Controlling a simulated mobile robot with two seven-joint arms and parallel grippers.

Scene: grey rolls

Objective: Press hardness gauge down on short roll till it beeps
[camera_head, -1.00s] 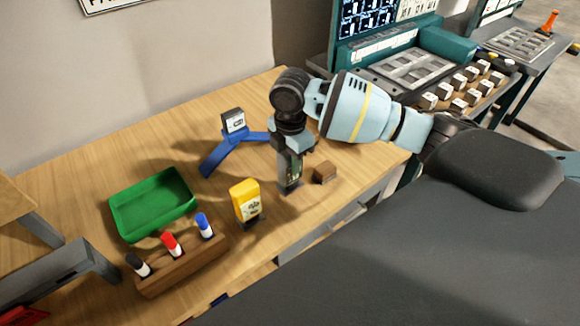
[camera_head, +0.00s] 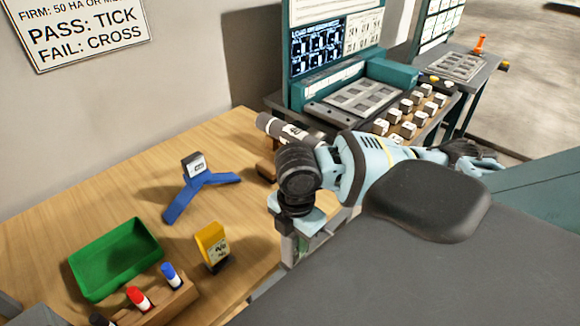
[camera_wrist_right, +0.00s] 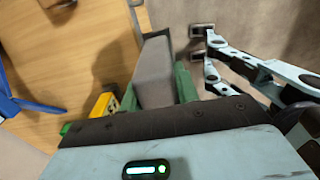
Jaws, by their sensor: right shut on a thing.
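My right gripper (camera_head: 292,245) is low at the front edge of the table in the head view. In the right wrist view it is shut on a grey block-like thing (camera_wrist_right: 155,75) between green fingers. I cannot tell for sure what this is. A yellow device with a printed face (camera_head: 213,243) stands on a dark foot to the gripper's left, apart from it. A dark grey roll with a white label (camera_head: 285,130) lies behind my wrist, partly hidden, by a brown block (camera_head: 265,169). My left gripper is not in view.
A blue three-armed stand (camera_head: 200,188) with a small labelled grey block (camera_head: 193,165) is mid-table. A green tray (camera_head: 115,258) and a wooden marker rack (camera_head: 160,303) are at left. A teal machine (camera_head: 390,75) stands beyond the table. Bare wood lies between stand and tray.

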